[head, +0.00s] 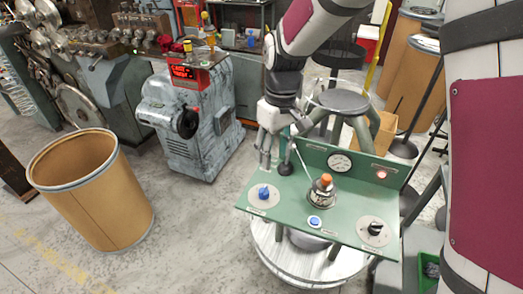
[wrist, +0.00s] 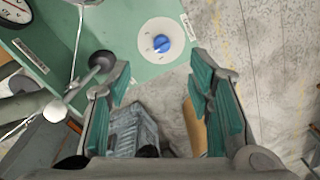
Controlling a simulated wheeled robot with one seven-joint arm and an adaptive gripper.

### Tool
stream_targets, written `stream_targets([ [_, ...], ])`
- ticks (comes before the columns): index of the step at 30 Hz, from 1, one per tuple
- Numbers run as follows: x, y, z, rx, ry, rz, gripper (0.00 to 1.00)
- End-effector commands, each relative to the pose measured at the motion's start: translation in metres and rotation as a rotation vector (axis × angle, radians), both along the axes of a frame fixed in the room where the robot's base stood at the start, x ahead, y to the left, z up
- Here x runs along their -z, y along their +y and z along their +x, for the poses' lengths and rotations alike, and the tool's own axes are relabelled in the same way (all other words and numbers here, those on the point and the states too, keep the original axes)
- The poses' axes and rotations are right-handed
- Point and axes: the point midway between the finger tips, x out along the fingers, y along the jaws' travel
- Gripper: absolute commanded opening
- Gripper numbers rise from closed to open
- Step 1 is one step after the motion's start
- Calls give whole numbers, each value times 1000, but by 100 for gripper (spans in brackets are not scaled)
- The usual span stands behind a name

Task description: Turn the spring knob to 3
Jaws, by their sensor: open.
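A green control panel (head: 340,222) carries a blue knob (head: 263,192) on a white round dial at its left and a black knob (head: 375,229) on a pale dial at its right. The labels are too small to read, so I cannot tell which is the spring knob. The blue knob (wrist: 161,43) also shows in the wrist view, ahead of and between the fingers, apart from them. My gripper (head: 276,158) is open and empty above the panel's back left part; its teal-padded fingers (wrist: 160,88) show in the wrist view.
A black ball-topped lever (head: 286,168) stands close beside my gripper; it shows in the wrist view (wrist: 102,61). An orange-topped part (head: 326,181), a blue button (head: 314,221), a gauge (head: 340,163) and a red lamp (head: 381,174) are on the panel. A brown drum (head: 95,195) stands left.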

Motion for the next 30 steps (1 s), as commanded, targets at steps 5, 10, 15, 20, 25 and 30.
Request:
stream_targets([
  [5, 18, 12, 4, -37, 18, -9, 47],
  [10, 32, 13, 4, -38, 20, -9, 47],
  [15, 62, 14, 2, -39, 24, -11, 47],
  [20, 94, 15, 0, -36, 22, -11, 47],
  [25, 125, 16, -1, -36, 21, -10, 47],
  [30, 145, 18, -1, -37, 19, -9, 47],
])
